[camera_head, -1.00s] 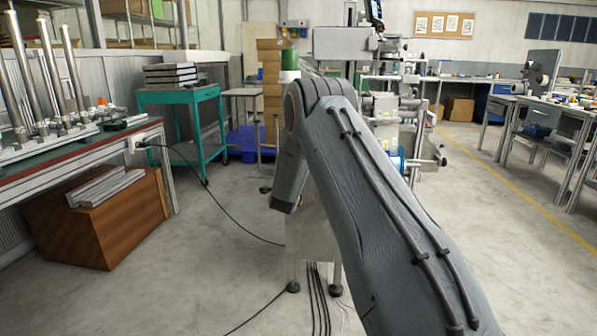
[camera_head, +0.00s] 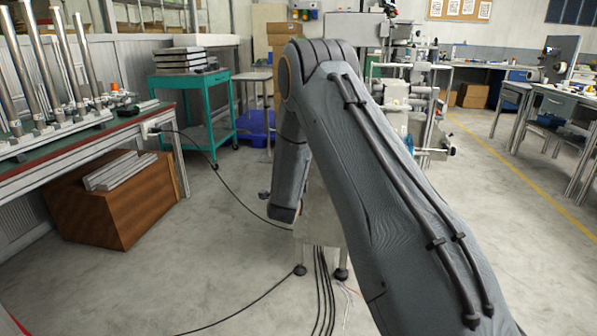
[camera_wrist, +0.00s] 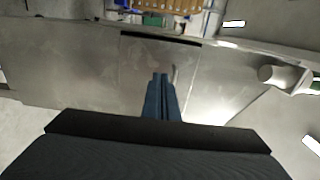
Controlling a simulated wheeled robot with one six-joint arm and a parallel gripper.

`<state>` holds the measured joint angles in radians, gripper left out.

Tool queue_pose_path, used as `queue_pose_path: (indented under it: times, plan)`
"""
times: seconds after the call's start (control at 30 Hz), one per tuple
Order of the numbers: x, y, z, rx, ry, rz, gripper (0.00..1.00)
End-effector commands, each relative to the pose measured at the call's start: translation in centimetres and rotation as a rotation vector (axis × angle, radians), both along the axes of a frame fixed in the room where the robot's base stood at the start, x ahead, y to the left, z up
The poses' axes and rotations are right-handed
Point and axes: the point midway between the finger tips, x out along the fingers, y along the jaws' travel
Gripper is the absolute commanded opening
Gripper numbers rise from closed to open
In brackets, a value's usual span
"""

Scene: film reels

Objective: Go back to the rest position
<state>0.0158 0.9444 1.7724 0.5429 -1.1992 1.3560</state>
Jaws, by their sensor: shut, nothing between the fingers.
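My gripper (camera_wrist: 162,80) shows in the wrist view as two dark blue fingers pressed together at the lower middle. It is shut and empty. The fingers point over a grey metal surface (camera_wrist: 70,60); I cannot tell the gap between them. In the head view my grey arm fills the middle right, raised and bent over, with its far part hanging down. The fingers themselves do not show in the head view.
A green-framed cart (camera_head: 182,81) with stacked reels or cases stands at the left back. A workbench (camera_head: 70,152) with metal rods is at left, a wooden box (camera_head: 110,207) below it. Cables (camera_head: 321,285) run over the floor. Open floor (camera_head: 480,200) lies at right.

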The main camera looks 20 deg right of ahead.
Motion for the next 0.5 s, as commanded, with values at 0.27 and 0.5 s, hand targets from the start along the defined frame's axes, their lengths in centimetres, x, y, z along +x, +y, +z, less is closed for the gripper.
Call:
queue_pose_path:
  times: [0.27,0.5]
  plan:
    - [-2.0,1.2,0.0,-0.001,0.000,0.001,0.00]
    - [-1.9,3.2,1.0,-0.016,0.076,0.053,0.00]
